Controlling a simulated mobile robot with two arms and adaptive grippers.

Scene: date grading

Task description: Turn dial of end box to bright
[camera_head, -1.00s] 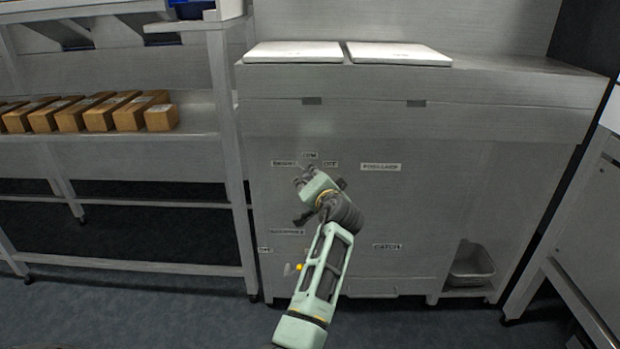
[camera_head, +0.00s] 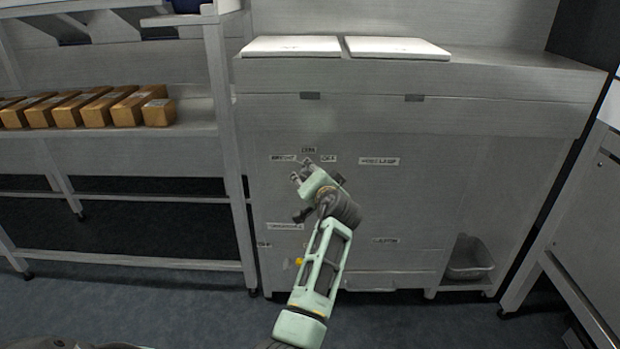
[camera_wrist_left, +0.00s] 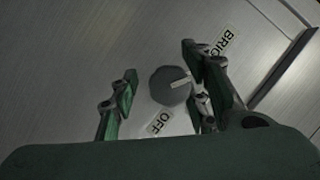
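The end box (camera_head: 400,200) is a grey metal cabinet with small white labels on its front. My left gripper (camera_head: 299,177) is at the box front, just below the BRIGHT label (camera_head: 284,158), the top label and the OFF label (camera_head: 329,159). It hides the dial in the head view. In the left wrist view the dial (camera_wrist_left: 169,87) is a round grey knob between the open fingers of my left gripper (camera_wrist_left: 162,85). Its pale mark points right, toward the right-hand finger. BRIGHT (camera_wrist_left: 222,42) is upper right; OFF (camera_wrist_left: 158,123) is below. I cannot tell whether the fingers touch the dial.
Two white panels (camera_head: 397,48) lie on top of the box. A shelf (camera_head: 190,117) with several brown cartons (camera_head: 97,110) stands at left. A grey tub (camera_head: 470,258) sits in the lower right opening. A yellow-tipped part (camera_head: 299,262) is low on the front.

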